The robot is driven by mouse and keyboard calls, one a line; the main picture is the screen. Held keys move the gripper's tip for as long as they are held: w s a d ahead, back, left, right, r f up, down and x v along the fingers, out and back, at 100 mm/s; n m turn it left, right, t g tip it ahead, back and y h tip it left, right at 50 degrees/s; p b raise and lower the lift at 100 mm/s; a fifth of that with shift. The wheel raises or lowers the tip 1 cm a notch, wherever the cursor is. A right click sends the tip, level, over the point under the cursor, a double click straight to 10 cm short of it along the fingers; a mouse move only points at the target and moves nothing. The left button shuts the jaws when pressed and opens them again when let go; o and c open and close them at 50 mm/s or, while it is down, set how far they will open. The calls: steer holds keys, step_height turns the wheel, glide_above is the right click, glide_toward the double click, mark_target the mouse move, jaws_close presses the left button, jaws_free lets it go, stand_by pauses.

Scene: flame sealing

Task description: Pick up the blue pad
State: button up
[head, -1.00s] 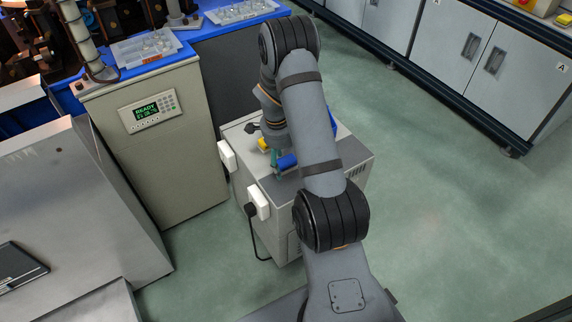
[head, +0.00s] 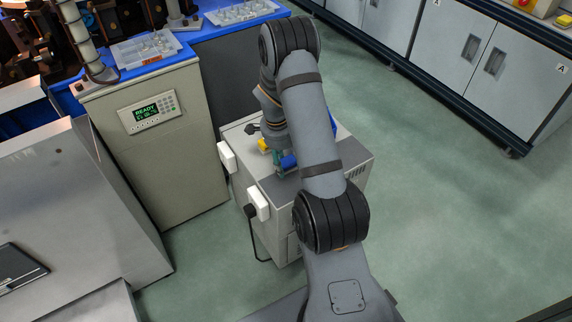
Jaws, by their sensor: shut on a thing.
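A blue pad (head: 289,161) shows on top of the small grey cabinet, partly behind my forearm. My gripper (head: 277,158) points down over the cabinet top and is mostly hidden by my arm. It is shut on the blue pad, at the pad's left end. Whether the pad is clear of the cabinet top cannot be told from this view. Another blue piece (head: 333,122) shows just right of my arm, mostly hidden.
A yellow piece (head: 264,145) and a dark knob-like thing (head: 252,128) lie close by on the grey cabinet (head: 345,168). A beige machine (head: 160,150) reading READY stands left. Trays of glassware (head: 147,48) sit on the blue bench. Floor at right is clear.

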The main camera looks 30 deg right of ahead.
steer(key=shift+r, duration=0.55)
steer(key=r, duration=0.2)
steer(key=s+r, duration=0.1)
steer(key=shift+d+r+p, duration=0.1)
steer(key=shift+r+p, duration=0.25)
steer(key=shift+p, duration=0.05)
steer(key=s+d+r, duration=0.1)
steer(key=s+r, duration=0.5)
steer(key=s, duration=0.4)
steer(key=shift+s+d+r, duration=0.15)
steer(key=shift+s+d, duration=0.15)
steer(key=o, duration=0.6)
steer(key=c, duration=0.5)
